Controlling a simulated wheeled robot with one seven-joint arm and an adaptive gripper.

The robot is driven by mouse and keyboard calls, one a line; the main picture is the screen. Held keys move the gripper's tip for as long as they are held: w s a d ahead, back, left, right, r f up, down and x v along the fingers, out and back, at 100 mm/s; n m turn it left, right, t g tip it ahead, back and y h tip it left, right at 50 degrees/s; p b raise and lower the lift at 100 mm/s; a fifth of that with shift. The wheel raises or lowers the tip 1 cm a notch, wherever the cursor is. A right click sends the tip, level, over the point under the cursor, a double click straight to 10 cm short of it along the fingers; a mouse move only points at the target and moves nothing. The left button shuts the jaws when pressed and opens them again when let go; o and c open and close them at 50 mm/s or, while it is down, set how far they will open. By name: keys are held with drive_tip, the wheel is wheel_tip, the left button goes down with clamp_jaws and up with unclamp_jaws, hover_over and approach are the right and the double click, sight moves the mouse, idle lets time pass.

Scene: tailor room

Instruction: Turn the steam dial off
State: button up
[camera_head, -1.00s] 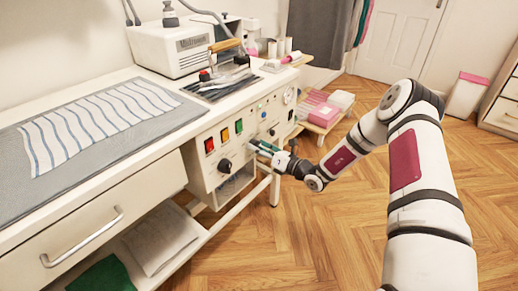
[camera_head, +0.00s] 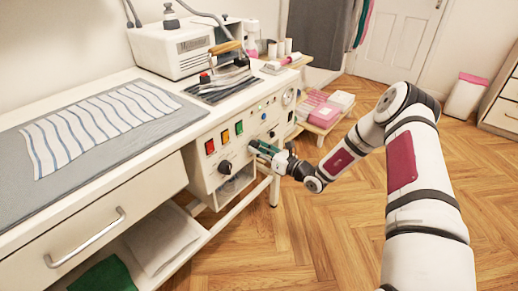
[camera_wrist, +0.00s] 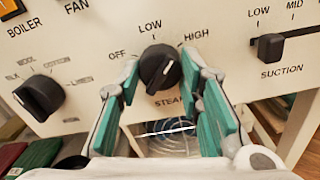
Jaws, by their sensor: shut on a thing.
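The steam dial (camera_wrist: 158,68) is a round black knob on the cream front panel, with OFF printed to its left, LOW above and HIGH to its right. A light mark shows on its raised grip, but I cannot tell for sure which setting it points to. My gripper (camera_wrist: 160,76) has its green-padded fingers on either side of the knob and is shut on it. In the head view my gripper (camera_head: 268,150) is at the panel, and its fingers hide the dial there.
A selector knob (camera_wrist: 40,97) is close left of my gripper, and a suction slider (camera_wrist: 271,46) is to the right. Lit buttons (camera_head: 224,137) and another black knob (camera_head: 225,166) are on the panel. The wooden floor (camera_head: 310,230) below my arm is clear.

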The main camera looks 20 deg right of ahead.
drive_tip(key=n+p, duration=0.6)
drive_tip(key=n, duration=1.4)
drive_tip(key=shift+d+r+n, duration=0.1)
drive_tip(key=shift+d+n, duration=0.05)
drive_tip(key=shift+n, duration=0.15)
idle(0.4)
drive_tip(key=o, duration=1.2)
drive_tip(key=v, duration=1.2)
